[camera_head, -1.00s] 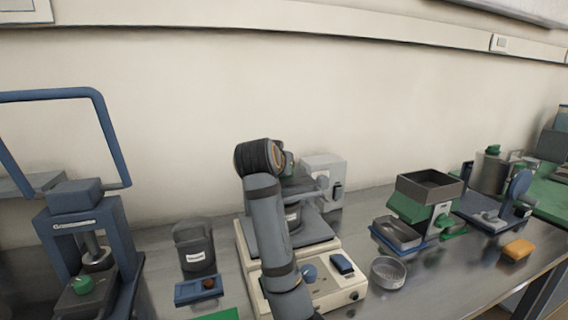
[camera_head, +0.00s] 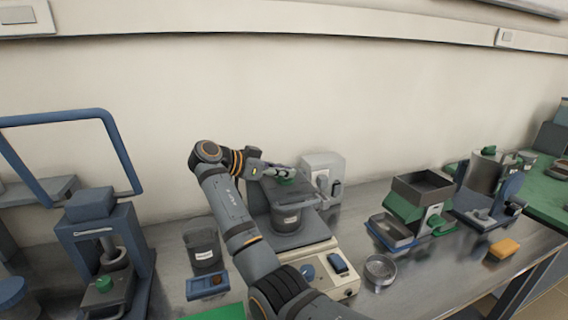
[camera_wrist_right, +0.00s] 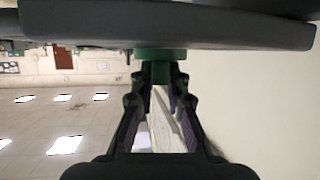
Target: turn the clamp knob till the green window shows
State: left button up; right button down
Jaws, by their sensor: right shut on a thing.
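The green clamp knob (camera_head: 287,181) sits on top of the clamp over a dark grey labelled pot (camera_head: 287,217) on the cream machine (camera_head: 327,262). My right gripper (camera_head: 279,172) comes in from the left, level with the knob. In the right wrist view the knob (camera_wrist_right: 160,68) is between the fingertips (camera_wrist_right: 157,84), against a wide dark grey plate (camera_wrist_right: 165,33). The gripper is shut on the knob. I cannot make out a green window in either view. My left gripper is out of view.
A second dark pot (camera_head: 202,249) and a small blue tray (camera_head: 208,286) stand left of the machine. A blue press (camera_head: 100,240) is at the left. An orange block (camera_head: 503,249) lies at the right.

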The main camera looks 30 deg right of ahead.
jog(key=shift+w+r+m+g+p, duration=0.1)
jog(key=shift+r+m+g+p, duration=0.15)
jog(key=shift+m+g+p, duration=0.75)
jog(key=shift+f+g+y+p, duration=0.2)
jog(key=shift+g+y+p, duration=0.1)
jog(key=shift+p, duration=0.4)
jog(key=shift+m, duration=0.3)
jog(key=shift+f, duration=0.1)
jog(key=c, duration=1.3)
grip_release()
jog(key=shift+c, duration=0.2)
